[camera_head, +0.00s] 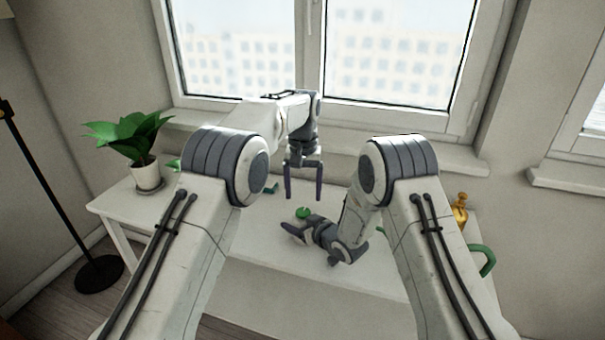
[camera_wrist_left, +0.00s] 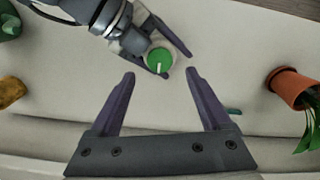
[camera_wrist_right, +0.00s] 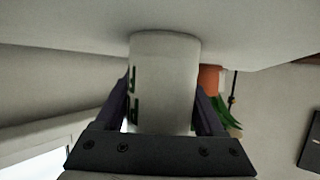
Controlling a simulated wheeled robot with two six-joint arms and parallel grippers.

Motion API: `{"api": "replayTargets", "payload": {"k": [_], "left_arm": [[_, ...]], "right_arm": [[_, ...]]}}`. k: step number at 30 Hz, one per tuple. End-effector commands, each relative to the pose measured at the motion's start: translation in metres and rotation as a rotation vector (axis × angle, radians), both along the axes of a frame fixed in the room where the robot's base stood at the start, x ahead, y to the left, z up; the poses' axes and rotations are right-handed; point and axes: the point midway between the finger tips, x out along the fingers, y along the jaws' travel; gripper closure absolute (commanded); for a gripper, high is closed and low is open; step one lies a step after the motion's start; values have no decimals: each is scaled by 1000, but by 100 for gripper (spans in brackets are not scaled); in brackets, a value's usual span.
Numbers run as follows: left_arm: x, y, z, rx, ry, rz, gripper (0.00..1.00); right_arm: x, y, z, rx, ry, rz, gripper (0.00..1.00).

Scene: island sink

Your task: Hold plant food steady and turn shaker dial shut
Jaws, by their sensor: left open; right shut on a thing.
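The plant food is a white cylinder (camera_wrist_right: 165,80) with green lettering, between the fingers of my right gripper (camera_wrist_right: 163,108) in the right wrist view. My right gripper is shut around its sides. The green shaker dial (camera_wrist_left: 160,59) is on top, with a white line on it, and also shows in the head view (camera_head: 303,212). My left gripper (camera_head: 304,196) is open, empty and pointing down above the dial. In the left wrist view, the dial lies just beyond the gap between my left fingertips (camera_wrist_left: 160,73), not touched. Most of the cylinder is hidden in the head view.
A potted plant (camera_head: 140,150) stands at the table's left end. At the right are a gold bottle (camera_head: 460,210) and a green handle (camera_head: 487,260), partly behind my right arm. The window sill (camera_head: 345,150) runs behind the white table. A small teal item (camera_head: 271,188) lies left of my left gripper.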

Motion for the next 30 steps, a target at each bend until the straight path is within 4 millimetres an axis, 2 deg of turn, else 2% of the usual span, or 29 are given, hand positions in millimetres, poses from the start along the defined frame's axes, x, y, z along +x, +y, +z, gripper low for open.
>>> {"api": "replayTargets", "payload": {"k": [1,6,10,16,30], "left_arm": [[1,0,13,-1,-5,0,19],[1,0,48,-1,-4,0,19],[1,0,60,0,-2,0,19],[0,0,69,0,0,0,19],[-2,-2,71,16,-21,36,19]], "right_arm": [[0,0,0,1,-1,0,92],[0,0,1,1,-1,0,92],[0,0,1,1,-2,0,92],[0,0,1,1,-2,0,92],[0,0,1,1,-2,0,92]]}}
